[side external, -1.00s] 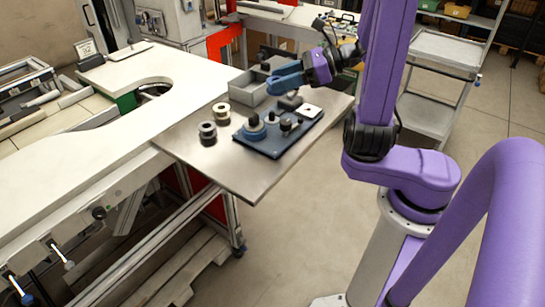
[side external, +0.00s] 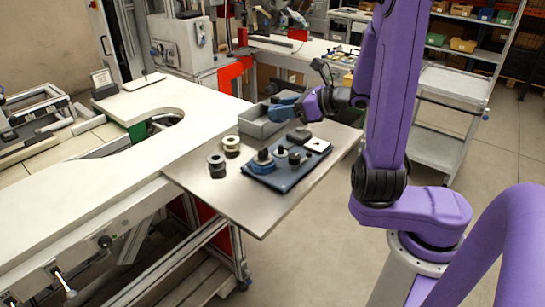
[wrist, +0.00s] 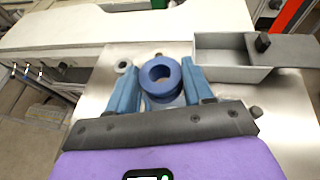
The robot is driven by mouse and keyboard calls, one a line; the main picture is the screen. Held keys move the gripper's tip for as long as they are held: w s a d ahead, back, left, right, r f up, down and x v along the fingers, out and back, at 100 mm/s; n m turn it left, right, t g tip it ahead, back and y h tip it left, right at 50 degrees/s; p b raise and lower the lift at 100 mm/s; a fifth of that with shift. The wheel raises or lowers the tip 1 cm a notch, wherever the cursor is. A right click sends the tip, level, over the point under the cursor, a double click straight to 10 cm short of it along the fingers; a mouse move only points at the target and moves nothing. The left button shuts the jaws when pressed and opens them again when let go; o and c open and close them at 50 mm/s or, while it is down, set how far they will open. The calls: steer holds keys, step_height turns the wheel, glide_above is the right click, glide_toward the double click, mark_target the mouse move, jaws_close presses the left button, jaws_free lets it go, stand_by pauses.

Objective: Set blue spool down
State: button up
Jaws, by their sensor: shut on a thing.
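The blue spool (wrist: 161,80) sits between the two blue fingers of my gripper (wrist: 160,90) in the wrist view, its round hole facing the camera. The gripper is shut on it. In the side view my gripper (side external: 284,110) is beside and above the grey tray at the back of the metal table; the held spool cannot be told apart from the blue fingers there. What lies directly under the spool is mostly hidden.
A dark blue board (side external: 285,176) carries several reels and posts near the table's right edge. The grey tray (side external: 255,128) is behind. The front of the metal table (side external: 235,200) is clear.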

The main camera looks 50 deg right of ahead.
steer(key=s+d+m+h, duration=0.2)
steer(key=s+d, duration=0.9)
steer(key=d, duration=0.1)
glide_above(316, 129)
steer(key=f, duration=0.8)
steer(key=shift+s+a+f, duration=0.1)
steer(key=shift+s+a, duration=0.25)
steer(key=shift+s, duration=0.05)
steer(key=shift+w+d+f, duration=0.25)
steer(key=shift+w+f, duration=0.1)
steer(key=shift+f, duration=1.75)
steer(key=shift+f, duration=0.15)
steer(key=o, duration=1)
